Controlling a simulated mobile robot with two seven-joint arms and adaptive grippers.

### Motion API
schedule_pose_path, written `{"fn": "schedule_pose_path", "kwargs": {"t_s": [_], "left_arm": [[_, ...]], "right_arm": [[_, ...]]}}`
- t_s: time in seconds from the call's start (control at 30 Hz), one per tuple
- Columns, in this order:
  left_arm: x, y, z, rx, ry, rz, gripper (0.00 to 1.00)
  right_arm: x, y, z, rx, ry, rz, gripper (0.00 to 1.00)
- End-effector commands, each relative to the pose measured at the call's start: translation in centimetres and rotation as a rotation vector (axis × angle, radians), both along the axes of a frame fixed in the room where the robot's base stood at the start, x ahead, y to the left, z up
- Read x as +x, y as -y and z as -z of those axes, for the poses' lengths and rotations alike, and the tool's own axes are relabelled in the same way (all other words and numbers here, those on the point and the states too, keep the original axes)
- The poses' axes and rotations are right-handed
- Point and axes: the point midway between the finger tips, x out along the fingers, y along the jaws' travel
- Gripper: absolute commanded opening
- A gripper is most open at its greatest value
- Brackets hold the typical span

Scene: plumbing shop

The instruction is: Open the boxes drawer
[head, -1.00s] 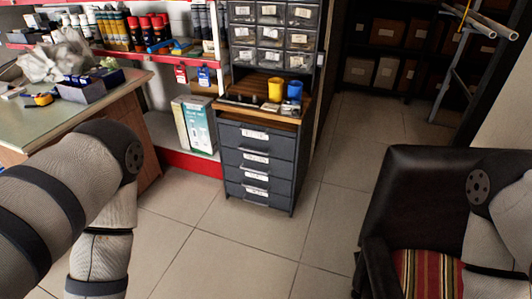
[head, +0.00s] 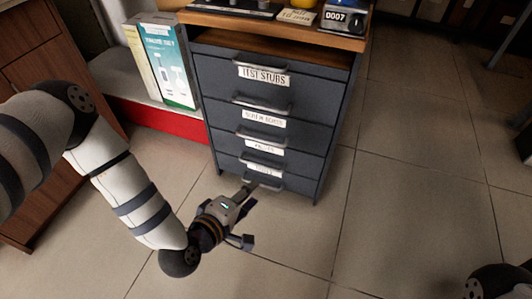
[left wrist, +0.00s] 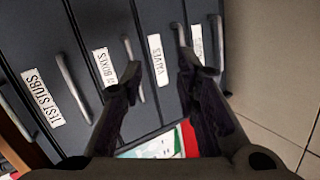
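The grey drawer cabinet (head: 225,100) stands ahead with its labelled drawers stacked and all looking shut. The boxes drawer (head: 218,105) is second from the top, under the "TEST STUBS" drawer (head: 215,72). Bar handles lie between the labels. My left gripper (head: 247,216) is open and empty, low in front of the cabinet near the bottom drawers. In the left wrist view its fingers (left wrist: 160,78) are spread before the boxes and valves drawers, touching no handle that I can make out. My right gripper is not in view.
A wooden top (head: 220,20) with small items sits over the drawers. A boxed product (head: 168,62) stands on a red-edged shelf to the left, beside a wooden bench (head: 30,60). Tiled floor (head: 400,210) is clear to the right.

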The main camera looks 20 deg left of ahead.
Motion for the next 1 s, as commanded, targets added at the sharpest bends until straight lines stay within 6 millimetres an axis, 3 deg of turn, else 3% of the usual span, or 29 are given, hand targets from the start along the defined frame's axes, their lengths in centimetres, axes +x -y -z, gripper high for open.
{"fn": "schedule_pose_path", "kwargs": {"t_s": [0.03,0.1,0.2,0.37,0.6,0.8,1.0], "left_arm": [[2.6,-1.4,2.7,-0.045,0.063,-0.073,0.29],[5.4,-3.0,2.0,-0.099,0.160,-0.146,0.29],[7.4,-4.2,0.8,-0.144,0.237,-0.197,0.29],[9.9,-4.3,0.5,-0.153,0.260,-0.207,0.29],[15.8,-4.1,2.0,-0.150,0.254,-0.205,0.29],[18.8,-3.9,2.4,-0.150,0.252,-0.203,0.29],[19.5,-3.9,2.3,-0.151,0.251,-0.203,0.29]], "right_arm": [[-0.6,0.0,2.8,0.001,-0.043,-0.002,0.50],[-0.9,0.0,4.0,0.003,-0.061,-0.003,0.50],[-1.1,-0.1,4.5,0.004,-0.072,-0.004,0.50],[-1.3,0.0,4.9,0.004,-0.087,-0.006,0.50],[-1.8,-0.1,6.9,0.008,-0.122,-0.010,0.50],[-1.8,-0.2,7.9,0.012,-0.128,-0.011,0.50],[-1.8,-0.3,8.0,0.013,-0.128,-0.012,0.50]]}}
